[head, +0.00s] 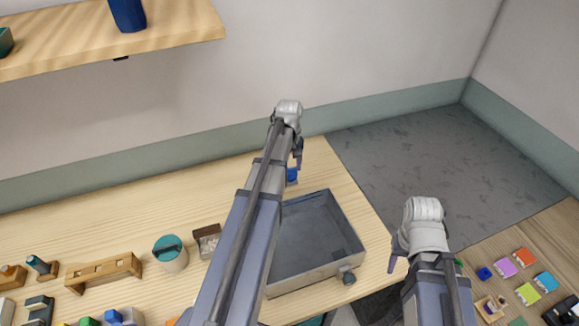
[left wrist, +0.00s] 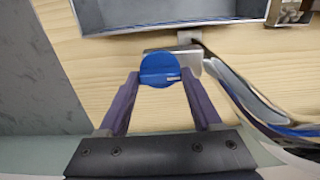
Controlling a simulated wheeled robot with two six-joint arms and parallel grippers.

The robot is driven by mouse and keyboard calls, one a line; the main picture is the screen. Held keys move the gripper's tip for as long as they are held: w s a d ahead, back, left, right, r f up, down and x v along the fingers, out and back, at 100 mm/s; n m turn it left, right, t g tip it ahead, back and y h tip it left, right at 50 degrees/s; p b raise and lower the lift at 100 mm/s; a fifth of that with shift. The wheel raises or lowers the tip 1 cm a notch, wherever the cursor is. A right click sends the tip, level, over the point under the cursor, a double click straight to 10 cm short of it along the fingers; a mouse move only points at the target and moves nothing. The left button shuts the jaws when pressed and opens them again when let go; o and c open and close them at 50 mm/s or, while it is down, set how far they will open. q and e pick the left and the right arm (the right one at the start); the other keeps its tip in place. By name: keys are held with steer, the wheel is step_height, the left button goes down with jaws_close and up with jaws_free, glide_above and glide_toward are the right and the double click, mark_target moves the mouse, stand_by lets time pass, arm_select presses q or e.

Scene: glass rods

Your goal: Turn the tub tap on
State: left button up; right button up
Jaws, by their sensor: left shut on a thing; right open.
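The blue tap knob (head: 292,175) is beside the far rim of the grey metal tub (head: 318,232). In the left wrist view the round blue knob (left wrist: 160,70) has a raised bar across it and sits by a metal spout (left wrist: 190,56). My left gripper (head: 297,160) reaches over the table to the knob. In the left wrist view its purple fingers (left wrist: 159,78) are closed on the knob, one on each side. My right gripper (head: 393,263) is open and empty, right of the tub. My left arm hides the tub's left side.
A small drain fitting (head: 347,275) sticks out at the tub's near right corner. A teal-topped cup (head: 170,253), a small brown box (head: 207,240) and a wooden rack (head: 103,272) stand left of my left arm. A shelf (head: 110,40) hangs above. Coloured cards lie at the lower right.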

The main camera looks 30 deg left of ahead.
arm_select(q)
steer(key=n, duration=0.4)
steer(key=shift+n, duration=0.4)
steer(key=n, duration=0.9)
steer(key=shift+n, duration=2.2)
steer(key=o, duration=1.4)
steer(key=shift+r, duration=0.1)
